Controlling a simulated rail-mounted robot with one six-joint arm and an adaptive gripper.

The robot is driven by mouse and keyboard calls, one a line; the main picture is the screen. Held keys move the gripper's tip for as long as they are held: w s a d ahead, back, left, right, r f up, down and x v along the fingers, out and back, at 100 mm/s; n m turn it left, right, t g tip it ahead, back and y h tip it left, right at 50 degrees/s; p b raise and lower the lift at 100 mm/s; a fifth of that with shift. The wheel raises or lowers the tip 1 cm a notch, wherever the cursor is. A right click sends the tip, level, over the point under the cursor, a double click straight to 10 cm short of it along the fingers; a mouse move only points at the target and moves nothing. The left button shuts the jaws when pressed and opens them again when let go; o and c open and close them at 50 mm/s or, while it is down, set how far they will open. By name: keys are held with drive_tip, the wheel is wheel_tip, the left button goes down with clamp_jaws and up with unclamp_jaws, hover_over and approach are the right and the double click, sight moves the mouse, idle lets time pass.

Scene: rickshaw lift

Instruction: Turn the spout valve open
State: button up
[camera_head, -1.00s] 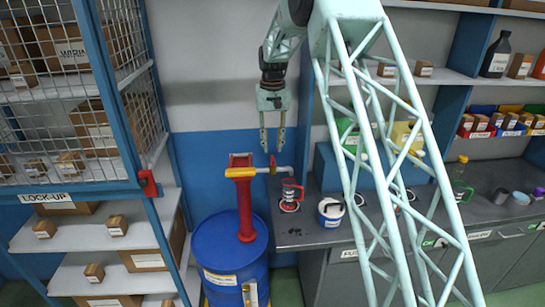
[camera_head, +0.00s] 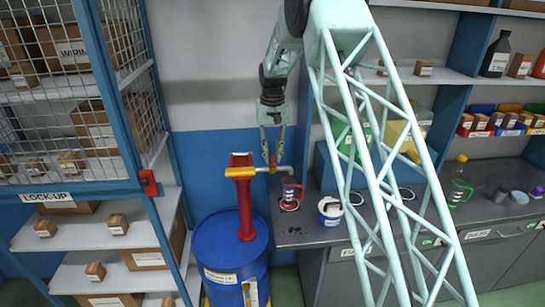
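The spout is a grey pipe (camera_head: 284,169) running right from the yellow fitting (camera_head: 240,172) on top of the red pump column (camera_head: 246,210). The pump stands on a blue drum (camera_head: 228,252). The small red valve handle (camera_head: 273,160) sits on the pipe where the yellow fitting ends. My gripper (camera_head: 273,162) points down, its two fingers apart, one on each side of the valve handle. I cannot tell whether either finger touches it.
A grey counter (camera_head: 300,236) lies right of the drum, with a white-and-blue tub (camera_head: 330,210) on it. A wire lock-up cage (camera_head: 70,90) with shelves stands at left.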

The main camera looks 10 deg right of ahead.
clamp_jaws()
drive_tip(key=shift+n, duration=0.5)
drive_tip(key=n+b, duration=0.1)
drive_tip(key=n, duration=0.2)
drive_tip(key=n+b, duration=0.1)
drive_tip(key=n, duration=0.3)
drive_tip(key=n+b, duration=0.1)
drive_tip(key=n, duration=0.4)
drive_tip(key=shift+n, duration=2.4)
